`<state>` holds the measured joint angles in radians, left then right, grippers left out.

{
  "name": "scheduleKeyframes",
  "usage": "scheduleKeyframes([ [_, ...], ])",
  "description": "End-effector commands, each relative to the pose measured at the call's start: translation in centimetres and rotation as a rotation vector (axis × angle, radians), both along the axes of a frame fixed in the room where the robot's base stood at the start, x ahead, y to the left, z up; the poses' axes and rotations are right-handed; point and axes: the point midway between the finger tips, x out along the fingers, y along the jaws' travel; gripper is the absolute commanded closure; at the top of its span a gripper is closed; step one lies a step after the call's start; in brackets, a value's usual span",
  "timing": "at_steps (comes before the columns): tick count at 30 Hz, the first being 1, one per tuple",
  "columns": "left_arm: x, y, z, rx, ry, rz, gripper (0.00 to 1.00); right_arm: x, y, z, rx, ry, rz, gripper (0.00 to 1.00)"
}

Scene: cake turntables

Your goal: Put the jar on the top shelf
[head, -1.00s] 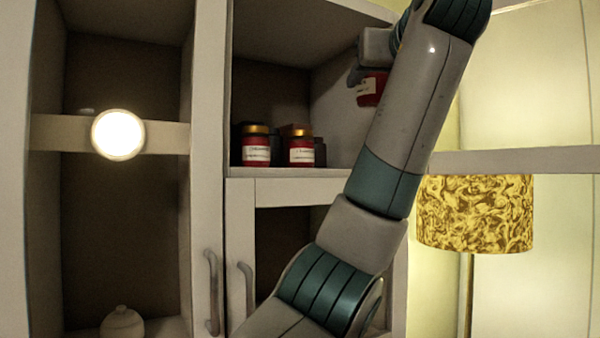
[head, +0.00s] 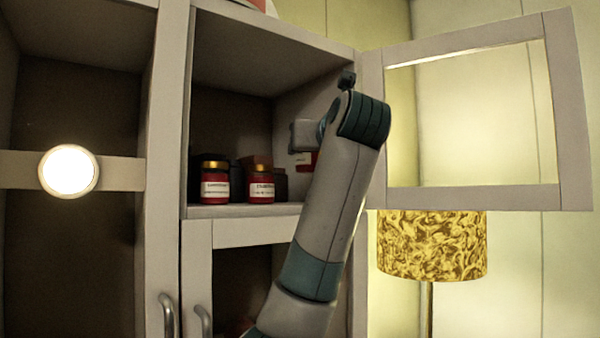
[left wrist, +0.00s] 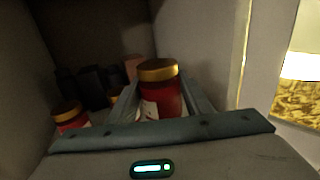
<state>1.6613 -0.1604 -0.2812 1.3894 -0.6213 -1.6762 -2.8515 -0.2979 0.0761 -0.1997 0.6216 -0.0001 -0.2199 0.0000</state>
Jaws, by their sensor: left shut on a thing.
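The jar (head: 305,162), red with a gold lid and white label, is held inside the open upper cabinet compartment, at its right side. In the head view my arm hides most of it. In the left wrist view the jar (left wrist: 160,88) stands upright between the fingers of my left gripper (left wrist: 162,100), which is shut on it. In the head view the left gripper (head: 303,137) is mostly behind my forearm. The shelf (head: 235,211) carries two similar red jars to the left, one (head: 215,183) and another (head: 261,186). Whether the held jar touches the shelf cannot be told.
Dark boxes (left wrist: 92,85) stand behind the shelf jars. The glass-paned cabinet door (head: 573,110) is swung open to the right. A patterned lamp (head: 432,245) stands below it. The cabinet's right wall (left wrist: 215,50) is close beside the gripper. A lower compartment (head: 240,280) lies beneath the shelf.

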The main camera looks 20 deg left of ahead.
Motion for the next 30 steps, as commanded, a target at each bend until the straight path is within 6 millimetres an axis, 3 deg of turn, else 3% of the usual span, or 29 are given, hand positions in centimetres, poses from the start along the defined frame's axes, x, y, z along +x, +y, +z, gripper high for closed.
scheduleKeyframes([
  [3, 1.4, 1.5, -0.9, 0.0, 0.001, 0.001, 0.86, -0.2, 0.2, 1.3, 0.002, 0.001, -0.001, 0.36],
  [9, 2.6, 2.6, -2.1, 0.001, 0.0, 0.0, 0.86, -0.3, 0.1, 1.8, 0.001, 0.003, -0.001, 0.36],
  [23, 2.7, 2.6, -2.6, 0.001, 0.0, -0.001, 0.86, -0.4, -0.7, 2.0, -0.007, 0.005, 0.002, 0.36],
  [30, 2.7, 2.6, -4.7, 0.0, 0.001, -0.001, 0.86, -0.4, -0.7, 3.2, -0.007, 0.005, 0.002, 0.36],
])
